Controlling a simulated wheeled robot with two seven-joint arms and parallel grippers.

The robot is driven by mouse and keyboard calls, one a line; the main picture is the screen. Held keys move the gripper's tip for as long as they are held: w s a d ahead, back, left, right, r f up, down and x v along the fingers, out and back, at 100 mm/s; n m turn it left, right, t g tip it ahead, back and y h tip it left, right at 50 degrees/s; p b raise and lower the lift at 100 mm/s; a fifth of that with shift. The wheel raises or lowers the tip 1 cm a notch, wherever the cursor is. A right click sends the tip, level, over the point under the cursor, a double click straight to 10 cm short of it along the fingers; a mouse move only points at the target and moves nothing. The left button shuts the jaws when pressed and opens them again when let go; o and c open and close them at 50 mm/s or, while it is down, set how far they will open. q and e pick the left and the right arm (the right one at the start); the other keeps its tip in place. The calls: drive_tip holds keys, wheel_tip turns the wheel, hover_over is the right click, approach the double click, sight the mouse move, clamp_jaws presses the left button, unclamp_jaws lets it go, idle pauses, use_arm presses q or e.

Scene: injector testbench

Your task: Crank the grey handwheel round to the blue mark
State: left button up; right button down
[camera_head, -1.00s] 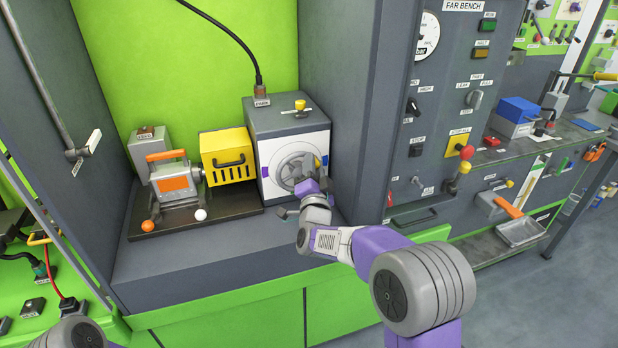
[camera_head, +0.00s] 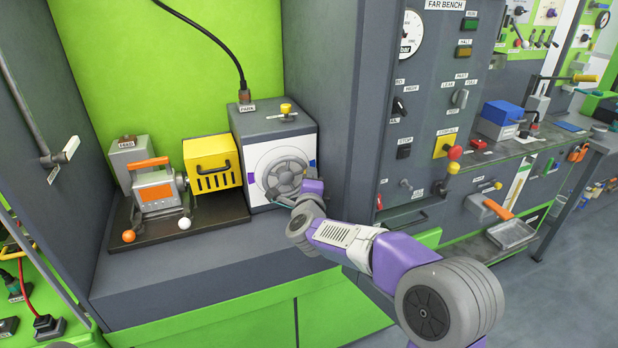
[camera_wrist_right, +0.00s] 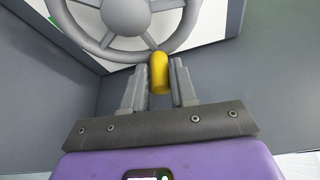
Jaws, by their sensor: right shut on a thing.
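The grey handwheel (camera_head: 284,176) is on the white front panel of a grey box. A purple-blue mark (camera_head: 251,178) shows at the panel's left edge and a blue mark (camera_head: 312,163) at its right edge. In the right wrist view the wheel (camera_wrist_right: 125,14) has a yellow knob (camera_wrist_right: 160,72) at its lower rim. My right gripper (camera_wrist_right: 160,88) is shut on this knob, a finger on each side. In the head view the right gripper (camera_head: 285,200) is at the wheel's lower rim, where my wrist hides the knob. My left gripper is out of view.
A yellow slotted box (camera_head: 213,165) and an orange-and-grey unit (camera_head: 158,190) stand left of the wheel's box (camera_head: 275,125). A yellow-topped knob (camera_head: 286,109) is on top of that box. A grey cabinet wall (camera_head: 345,90) rises close to its right.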

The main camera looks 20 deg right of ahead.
drive_tip(key=shift+f+m, duration=0.3)
drive_tip(key=shift+m, duration=0.4)
drive_tip(key=shift+g, duration=0.3)
drive_tip(key=c, duration=1)
unclamp_jaws()
drive_tip(key=shift+f, duration=0.1)
drive_tip(key=p+v, duration=0.1)
drive_tip(key=v, duration=0.6)
drive_tip(key=shift+s, duration=0.25)
